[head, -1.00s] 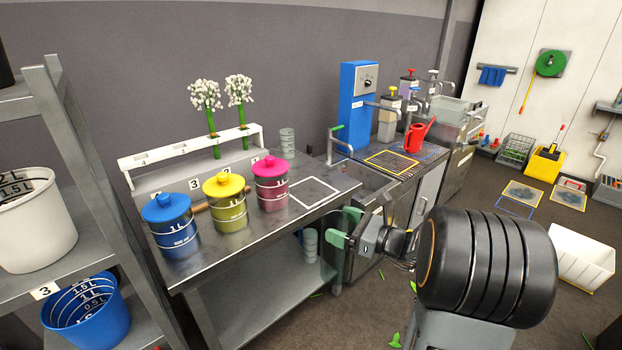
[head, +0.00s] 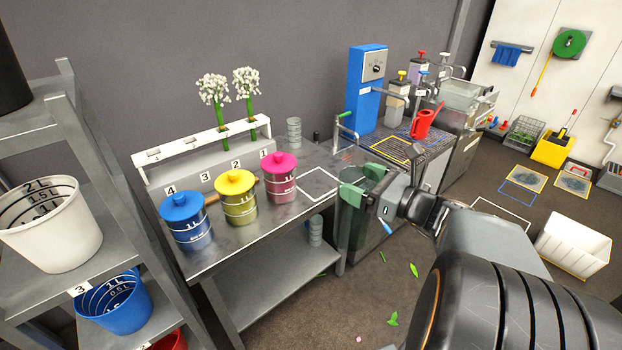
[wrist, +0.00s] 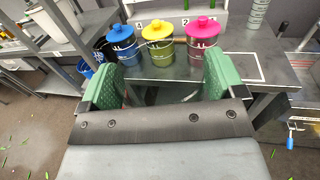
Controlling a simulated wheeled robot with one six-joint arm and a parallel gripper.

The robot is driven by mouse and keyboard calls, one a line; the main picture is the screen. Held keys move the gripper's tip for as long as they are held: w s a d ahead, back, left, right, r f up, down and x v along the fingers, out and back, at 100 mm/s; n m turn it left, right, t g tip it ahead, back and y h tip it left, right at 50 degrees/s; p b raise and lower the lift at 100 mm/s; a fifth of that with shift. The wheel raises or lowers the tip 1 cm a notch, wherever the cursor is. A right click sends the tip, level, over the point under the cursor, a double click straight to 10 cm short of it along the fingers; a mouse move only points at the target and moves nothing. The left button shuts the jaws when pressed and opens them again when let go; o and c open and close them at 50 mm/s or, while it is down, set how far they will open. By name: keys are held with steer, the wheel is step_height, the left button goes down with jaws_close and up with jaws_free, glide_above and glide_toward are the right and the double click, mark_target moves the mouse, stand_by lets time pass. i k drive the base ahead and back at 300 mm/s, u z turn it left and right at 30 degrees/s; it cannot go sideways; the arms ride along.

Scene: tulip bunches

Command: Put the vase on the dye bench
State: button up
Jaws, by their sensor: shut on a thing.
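My gripper (head: 362,183) has green pads and is shut on the vase (head: 362,232), which looks like clear, dark-tinted glass and hangs upright below the pads. It is just off the right front corner of the dye bench (head: 258,290), near a white outlined square on the top. In the wrist view, my gripper (wrist: 162,85) shows a pad at each side, with a faint glassy edge between them; most of the vase is hidden there. I cannot tell its exact gap to the bench edge.
Blue (head: 187,222), yellow (head: 237,198) and pink (head: 280,180) lidded jars stand on the bench. Behind them a white rack (head: 200,142) holds two white flower stems. The outlined square (head: 318,188) is empty. A sink counter with a red watering can (head: 424,124) is beyond.

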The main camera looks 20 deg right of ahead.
mark_target(317, 183)
steer(key=i, duration=0.9)
steer(key=z, duration=0.05)
